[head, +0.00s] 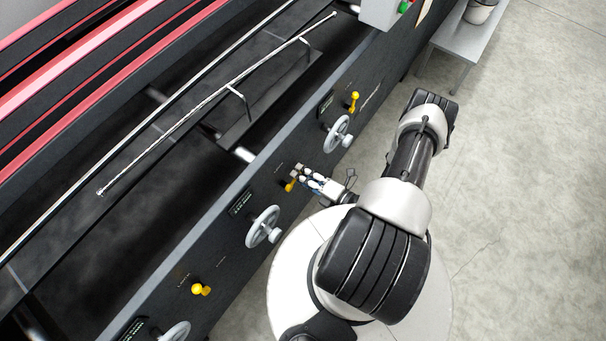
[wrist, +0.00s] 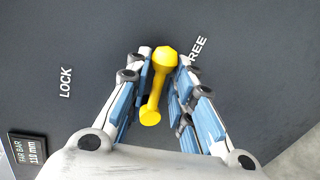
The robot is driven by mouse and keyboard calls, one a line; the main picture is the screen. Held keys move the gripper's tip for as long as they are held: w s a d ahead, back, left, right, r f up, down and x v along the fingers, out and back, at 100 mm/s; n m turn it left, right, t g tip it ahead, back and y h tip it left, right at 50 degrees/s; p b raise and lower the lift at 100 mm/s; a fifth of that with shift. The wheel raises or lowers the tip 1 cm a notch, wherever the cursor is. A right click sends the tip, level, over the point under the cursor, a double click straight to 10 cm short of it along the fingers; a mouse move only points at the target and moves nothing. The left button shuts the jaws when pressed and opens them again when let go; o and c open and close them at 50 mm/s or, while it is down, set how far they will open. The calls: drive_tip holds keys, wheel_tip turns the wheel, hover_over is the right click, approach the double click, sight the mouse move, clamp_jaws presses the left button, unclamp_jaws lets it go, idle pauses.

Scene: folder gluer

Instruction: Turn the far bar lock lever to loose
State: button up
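The far bar lock lever (wrist: 157,85) is yellow, with a wide faceted end up and a small round end down in the wrist view. It slants slightly, between the printed words LOCK (wrist: 66,82) on the left and FREE (wrist: 198,48), partly covered, on the right. My gripper (wrist: 164,66) has one finger on each side of the lever, close to its wide end. I cannot tell whether the fingers touch it. In the head view the lever (head: 290,185) is partly hidden by my gripper (head: 302,173) at the machine's dark side panel.
A FAR BAR 110 mm display (wrist: 29,150) sits lower left in the wrist view. Grey handwheels (head: 263,227) (head: 337,134) and other yellow levers (head: 354,101) (head: 201,289) stick out along the panel. The grey floor (head: 510,170) to the right is open.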

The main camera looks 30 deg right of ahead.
drive_tip(key=o, duration=0.4)
drive_tip(key=v, duration=1.2)
idle(0.6)
